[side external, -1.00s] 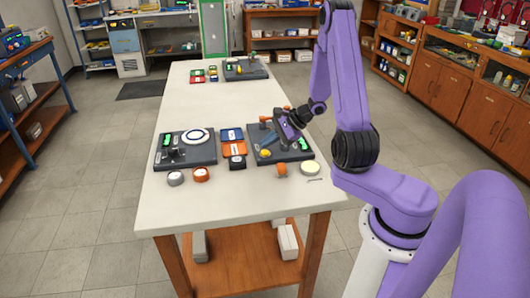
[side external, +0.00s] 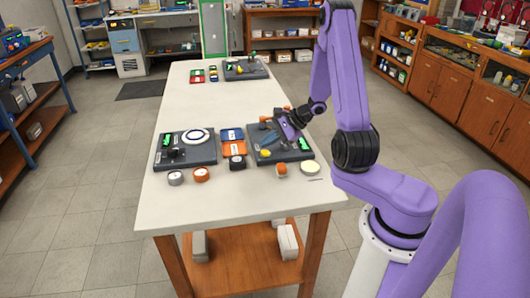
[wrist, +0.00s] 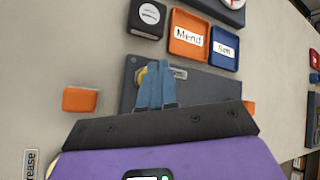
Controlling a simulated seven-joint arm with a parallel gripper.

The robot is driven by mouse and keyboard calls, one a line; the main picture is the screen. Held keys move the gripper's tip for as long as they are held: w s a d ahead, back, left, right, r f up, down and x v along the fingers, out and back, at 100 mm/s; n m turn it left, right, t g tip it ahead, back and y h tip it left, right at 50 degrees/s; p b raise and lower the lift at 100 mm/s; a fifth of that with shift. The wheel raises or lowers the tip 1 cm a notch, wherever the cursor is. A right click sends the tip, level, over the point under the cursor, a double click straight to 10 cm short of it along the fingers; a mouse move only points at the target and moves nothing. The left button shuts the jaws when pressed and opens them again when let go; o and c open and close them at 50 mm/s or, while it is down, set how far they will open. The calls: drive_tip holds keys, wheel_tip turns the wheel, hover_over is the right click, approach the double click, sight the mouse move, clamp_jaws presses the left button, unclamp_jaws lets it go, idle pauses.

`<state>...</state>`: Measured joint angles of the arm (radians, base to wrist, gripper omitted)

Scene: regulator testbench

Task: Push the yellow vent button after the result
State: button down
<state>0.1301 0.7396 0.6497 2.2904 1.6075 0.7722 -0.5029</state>
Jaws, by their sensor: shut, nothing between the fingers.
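The yellow vent button (side external: 265,153) sits on the front part of the dark grey right-hand test panel (side external: 293,155). My gripper (side external: 268,144) points down over this panel, its blue fingers close behind the button. In the wrist view my gripper (wrist: 154,66) shows its blue fingers together, with nothing between them. The yellow button (wrist: 142,76) peeks out at the left of the fingertips and is partly hidden by them. I cannot tell whether the fingertips touch it. A small label plate lies right of the fingers. The panel's green display (side external: 305,143) is lit.
Blue and orange trays (side external: 233,148), labelled "Sell" and "Mend" in the wrist view, lie left of the panel. A second panel (side external: 187,150) is further left. An orange item (side external: 281,169) and pale disc (side external: 310,167) lie in front.

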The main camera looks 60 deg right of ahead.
sight(268, 152)
drive_tip(key=shift+f, duration=0.15)
drive_tip(key=shift+f, duration=0.8)
idle(1.1)
drive_tip(key=shift+r, duration=1.05)
drive_tip(key=shift+r, duration=2.4)
